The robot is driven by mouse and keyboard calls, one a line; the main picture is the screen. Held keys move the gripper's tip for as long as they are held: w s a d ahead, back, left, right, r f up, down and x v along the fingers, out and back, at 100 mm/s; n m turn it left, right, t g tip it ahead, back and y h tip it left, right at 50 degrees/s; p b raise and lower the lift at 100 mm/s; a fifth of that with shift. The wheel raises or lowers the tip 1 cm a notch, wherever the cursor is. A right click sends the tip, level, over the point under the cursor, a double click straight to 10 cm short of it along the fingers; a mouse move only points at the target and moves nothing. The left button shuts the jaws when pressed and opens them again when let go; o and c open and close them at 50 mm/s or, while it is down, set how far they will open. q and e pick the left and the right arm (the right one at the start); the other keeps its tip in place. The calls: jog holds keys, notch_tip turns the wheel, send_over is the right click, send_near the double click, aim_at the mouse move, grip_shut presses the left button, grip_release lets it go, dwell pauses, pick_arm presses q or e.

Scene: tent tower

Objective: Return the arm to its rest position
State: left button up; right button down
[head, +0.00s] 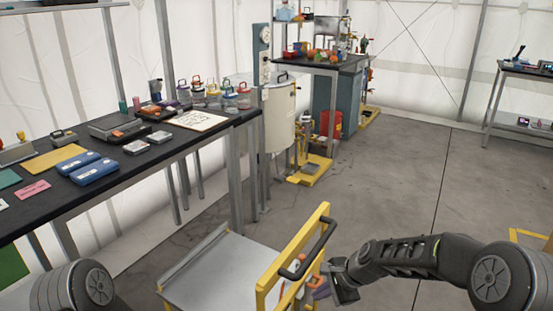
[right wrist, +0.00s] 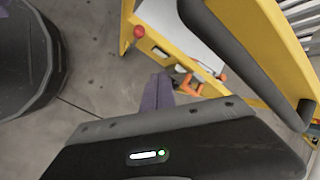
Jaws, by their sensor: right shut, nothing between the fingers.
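My right arm reaches in from the lower right in the head view. Its right gripper (head: 321,290) is low beside the handle end of a yellow-framed cart (head: 265,285). In the right wrist view the slim purple-grey fingers of the right gripper (right wrist: 158,88) are together, with nothing between them. The cart's yellow frame and black handle fill the upper right of that view, close to the fingers; I cannot tell whether they touch. Of my left arm only a round dark joint shows at the lower left of the head view; its gripper is out of view.
A long black workbench (head: 195,148) with blue cases, jars and devices runs along the left. Orange-handled items (right wrist: 185,82) sit low in the cart. A drum (head: 280,115) and yellow stand (head: 311,170) are farther back. Grey floor (head: 400,190) is clear at centre right.

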jog(key=s+a+f+n+h+p, duration=0.1)
jog(key=s+f+n+p, duration=0.2)
jog(key=s+f+n, duration=0.3)
jog(key=s+a+f+n+p, duration=0.15)
jog(key=s+f+n, duration=0.25)
jog(key=s, duration=0.4)
jog(key=s+a+n+g+p, duration=0.2)
jog(key=s+p, duration=0.3)
jog(key=s, duration=1.3)
jog(key=shift+a+r+n+g+p, duration=0.15)
jog(key=shift+a+n+g+p, duration=0.15)
jog(key=shift+n+g, duration=0.15)
